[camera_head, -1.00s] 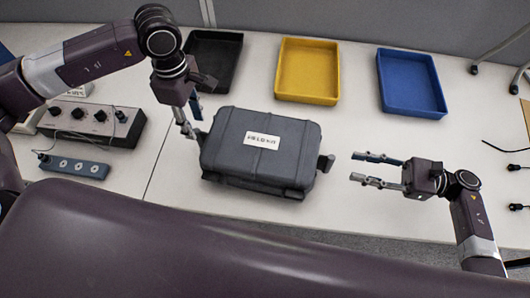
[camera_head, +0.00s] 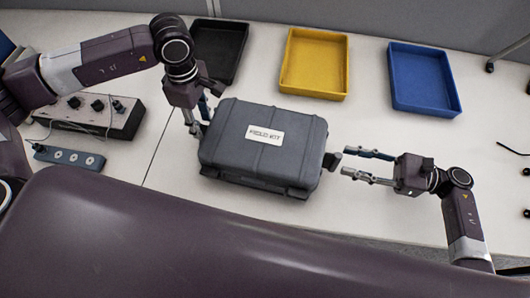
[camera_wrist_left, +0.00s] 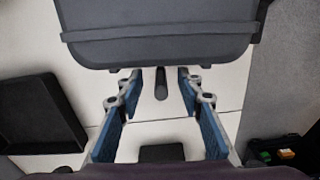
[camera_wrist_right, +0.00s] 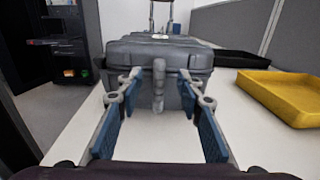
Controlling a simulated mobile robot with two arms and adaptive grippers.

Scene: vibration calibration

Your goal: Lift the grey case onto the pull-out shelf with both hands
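The grey case (camera_head: 262,148), labelled "FIELD KIT", lies flat on the white table with a handle at each end. My left gripper (camera_head: 202,123) is open at its left end; in the left wrist view the left handle (camera_wrist_left: 160,84) sits between the spread fingertips. My right gripper (camera_head: 346,162) is open just right of the right handle (camera_head: 332,161). In the right wrist view this handle (camera_wrist_right: 158,84) is centred between the open fingers. I cannot clearly identify the pull-out shelf; a dark rack (camera_wrist_right: 62,48) shows at the right wrist view's upper left.
Black (camera_head: 220,50), yellow (camera_head: 314,64) and blue (camera_head: 424,80) trays stand behind the case. A control box with knobs (camera_head: 90,113) and a blue-grey socket strip (camera_head: 68,158) lie at left. Cables lie at far right. Table around the right gripper is clear.

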